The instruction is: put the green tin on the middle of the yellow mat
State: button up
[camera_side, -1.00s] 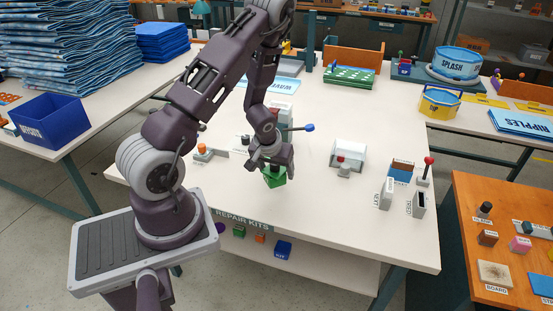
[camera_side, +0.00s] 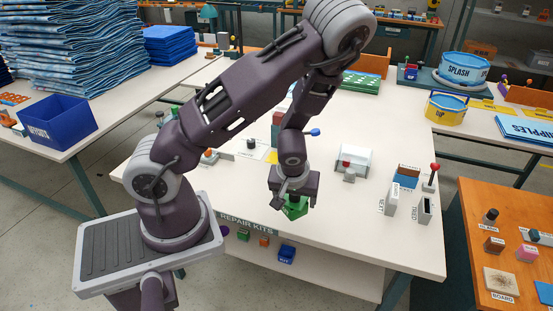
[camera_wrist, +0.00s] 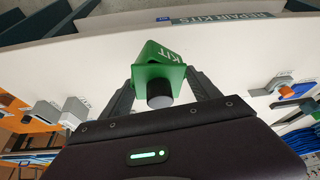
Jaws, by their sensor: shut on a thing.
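The green tin (camera_side: 296,208) is a small block marked KIT with a dark round knob. My gripper (camera_side: 292,197) is shut on it, near the front edge of the white table. In the wrist view, the tin (camera_wrist: 160,68) sits between my two fingers (camera_wrist: 158,90), its knob facing the camera. I cannot tell if its bottom touches the table.
A white box with a red knob (camera_side: 351,160) stands right of my gripper. Grey holders (camera_side: 391,198) and a red-knobbed lever (camera_side: 433,174) stand farther right. A white plate with a dark knob (camera_side: 250,146) lies left of the mat. The table front right is clear.

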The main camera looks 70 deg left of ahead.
jog(key=s+d+r+n+g, duration=0.1)
jog(key=s+d+n, duration=0.2)
jog(key=s+d, duration=0.7)
notch_tip(320, 180, down, 8)
jog(key=w+r, duration=0.1)
jog(key=w, duration=0.1)
jog(key=shift+y, duration=0.3)
jog(key=w+a, duration=0.5)
jog(key=a, duration=0.8)
jog(key=w+a, duration=0.6)
jog(key=a, duration=0.8)
jog(key=w+a, duration=0.5)
jog(key=a, duration=0.9)
jog(key=shift+w+a+f, duration=0.1)
jog(key=shift+w+f, duration=0.2)
jog(key=shift+f, duration=0.15)
jog(key=o, duration=1.4)
jog(key=shift+c, duration=0.2)
